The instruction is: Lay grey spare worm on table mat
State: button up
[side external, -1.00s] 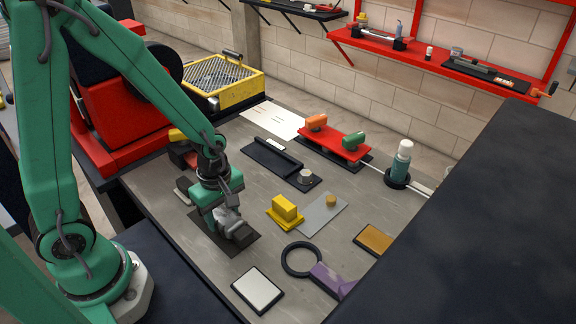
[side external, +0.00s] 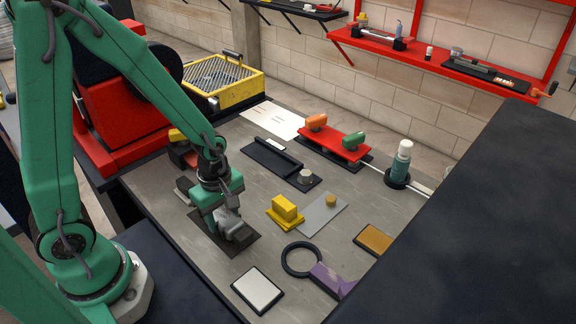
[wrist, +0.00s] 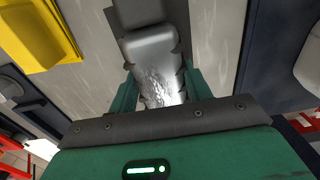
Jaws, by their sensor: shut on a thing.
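My gripper (side external: 228,217) is shut on the grey spare worm (side external: 241,233), a grey block-like piece, and points down at the table mat (side external: 217,243). The table mat is a thin dark rectangle lying on the grey bench, and the worm is over it. I cannot tell whether the worm touches it. In the wrist view the worm (wrist: 152,50) sits between the green fingers (wrist: 160,88), its surface shiny and ribbed near the jaws. Part of the dark mat (wrist: 135,12) shows beyond it.
A yellow block (side external: 286,209) stands right of the mat, with a grey plate (side external: 318,216) beside it. A black ring (side external: 300,259) with a purple piece (side external: 331,279) and a white-topped pad (side external: 258,289) lie nearer the front. Bare bench lies between them.

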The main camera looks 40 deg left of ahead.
jog(key=shift+f, duration=0.5)
dwell(0.3)
jog(key=o, duration=1.6)
jog(key=shift+r, duration=0.1)
jog(key=shift+r, duration=3.75)
jog(key=shift+r, duration=0.15)
jog(key=shift+a+r+m, duration=0.1)
jog(key=shift+r+m, duration=0.5)
jog(key=shift+r, duration=0.05)
jog(key=s+r+m+t, duration=0.2)
jog(key=r+m, duration=0.3)
jog(key=s+a+r+m+t, duration=0.1)
jog(key=r+m, duration=0.4)
jog(key=m, duration=0.1)
jog(key=s+a+r+m+t, duration=0.1)
jog(key=s+r+m+t, duration=0.1)
jog(key=r+m, duration=0.2)
jog(key=shift+s+r+m+t, duration=0.3)
jog(key=shift+r+m, duration=0.1)
jog(key=shift+m, duration=0.5)
